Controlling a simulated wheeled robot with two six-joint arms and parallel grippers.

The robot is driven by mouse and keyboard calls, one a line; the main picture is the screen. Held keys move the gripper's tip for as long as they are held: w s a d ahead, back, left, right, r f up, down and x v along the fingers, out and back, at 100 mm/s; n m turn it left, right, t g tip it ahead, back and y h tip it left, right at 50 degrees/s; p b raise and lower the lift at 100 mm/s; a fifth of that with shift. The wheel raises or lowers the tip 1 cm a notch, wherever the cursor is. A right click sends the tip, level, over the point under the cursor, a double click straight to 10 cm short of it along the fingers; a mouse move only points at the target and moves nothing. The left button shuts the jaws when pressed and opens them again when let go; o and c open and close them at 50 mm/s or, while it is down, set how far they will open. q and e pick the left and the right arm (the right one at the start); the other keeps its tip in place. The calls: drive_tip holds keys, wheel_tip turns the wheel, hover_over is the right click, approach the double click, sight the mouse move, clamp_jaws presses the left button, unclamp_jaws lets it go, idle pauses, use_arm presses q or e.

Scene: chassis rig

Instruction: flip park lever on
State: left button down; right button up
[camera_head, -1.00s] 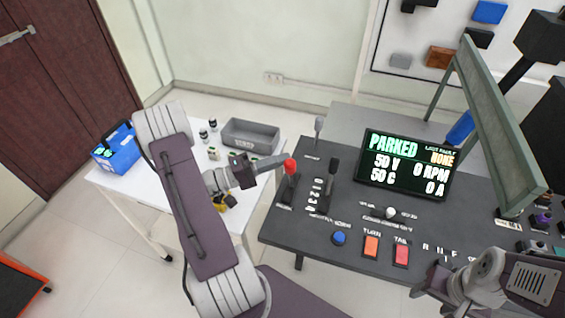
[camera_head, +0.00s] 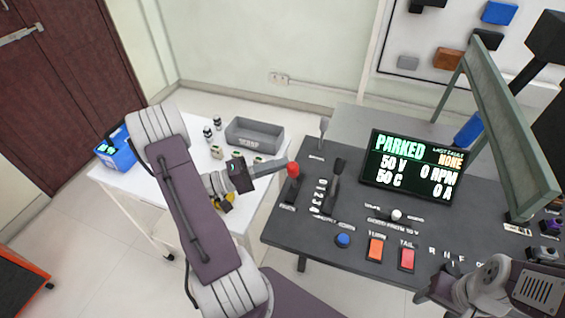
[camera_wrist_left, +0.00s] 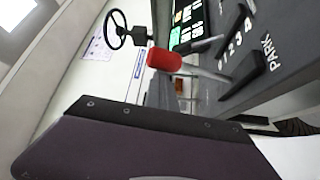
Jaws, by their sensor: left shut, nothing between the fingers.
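The park lever (camera_head: 293,170) has a red knob and stands near the left edge of the dark console (camera_head: 330,246). Its red knob (camera_wrist_left: 164,60) and the PARK label (camera_wrist_left: 270,47) show in the left wrist view. My left gripper (camera_head: 284,164) is shut and empty, its tip right beside the knob on the left. I cannot tell whether it touches the knob. The screen (camera_head: 411,167) reads PARKED, 50 V, 0 RPM. My right gripper (camera_head: 428,292) is at the lower right; its fingers are not clear.
A black-handled lever (camera_head: 334,185) stands close to the right of the park lever, and a grey one (camera_head: 322,133) behind. A blue button (camera_head: 343,240) and orange and red switches are nearer. A grey bin (camera_head: 254,135) sits on the white table to the left.

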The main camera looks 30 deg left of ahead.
use_arm(q)
drive_tip(key=r+v, duration=0.1)
drive_tip(key=v, duration=0.7)
drive_tip(key=shift+f, duration=0.5)
drive_tip(key=shift+d, duration=0.1)
